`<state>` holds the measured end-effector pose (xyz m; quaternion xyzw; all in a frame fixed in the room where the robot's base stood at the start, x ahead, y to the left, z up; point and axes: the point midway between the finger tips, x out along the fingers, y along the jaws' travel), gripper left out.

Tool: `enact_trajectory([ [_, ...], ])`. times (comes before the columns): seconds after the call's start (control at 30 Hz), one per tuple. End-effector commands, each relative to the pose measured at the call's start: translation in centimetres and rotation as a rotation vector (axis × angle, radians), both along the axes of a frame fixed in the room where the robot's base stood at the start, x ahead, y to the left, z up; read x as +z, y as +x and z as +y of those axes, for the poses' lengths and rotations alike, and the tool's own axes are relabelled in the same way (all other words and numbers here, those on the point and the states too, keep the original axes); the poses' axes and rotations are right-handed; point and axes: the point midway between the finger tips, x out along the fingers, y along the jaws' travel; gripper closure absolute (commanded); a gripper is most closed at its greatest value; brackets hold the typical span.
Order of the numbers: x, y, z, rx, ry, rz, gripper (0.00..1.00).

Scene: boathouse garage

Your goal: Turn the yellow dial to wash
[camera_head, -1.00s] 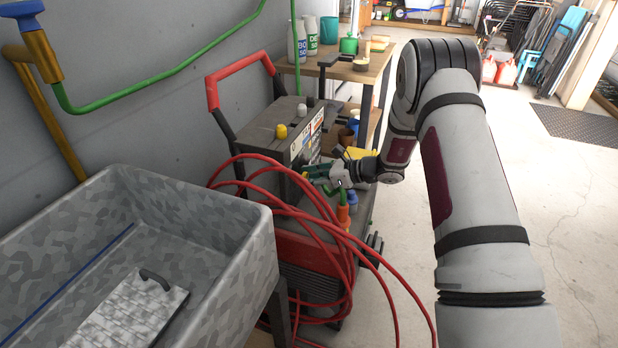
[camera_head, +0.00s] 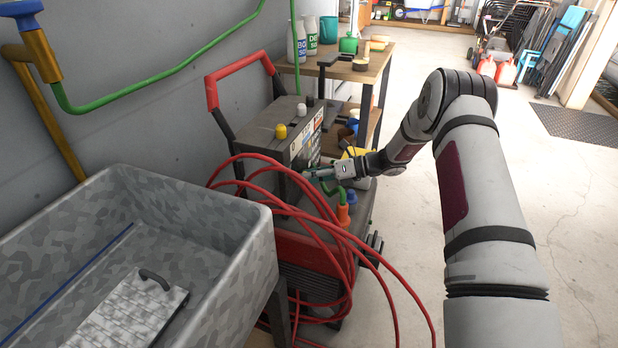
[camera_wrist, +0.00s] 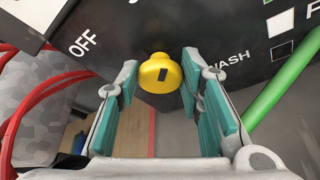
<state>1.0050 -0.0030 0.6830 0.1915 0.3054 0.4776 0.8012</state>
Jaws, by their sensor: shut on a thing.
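The yellow dial (camera_wrist: 160,72) shows in the wrist view on a dark panel, with a dark mark on its face. The printed word OFF (camera_wrist: 83,42) is at its left and WASH (camera_wrist: 228,54) at its right. My gripper (camera_head: 309,174) reaches the front of the pressure washer (camera_head: 290,145) from the right. Its teal-padded fingers lie on both sides of the dial in the wrist view, shut on it. In the head view the dial is not clearly visible at my gripper. The exact setting the mark points to cannot be told.
Red hose loops (camera_head: 345,245) hang in front of the washer, close below my gripper. A green hose (camera_wrist: 285,88) passes right of the fingers. A grey sink (camera_head: 240,255) stands at the left. A wooden bench (camera_head: 350,70) is behind.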

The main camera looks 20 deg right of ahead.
Motion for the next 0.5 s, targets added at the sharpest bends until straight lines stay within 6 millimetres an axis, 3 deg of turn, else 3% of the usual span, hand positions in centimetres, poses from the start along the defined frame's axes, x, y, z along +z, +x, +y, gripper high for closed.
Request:
enact_trajectory([
  [0.5,-0.48,0.18,-0.21,-0.002,0.207,0.285,0.94],
])
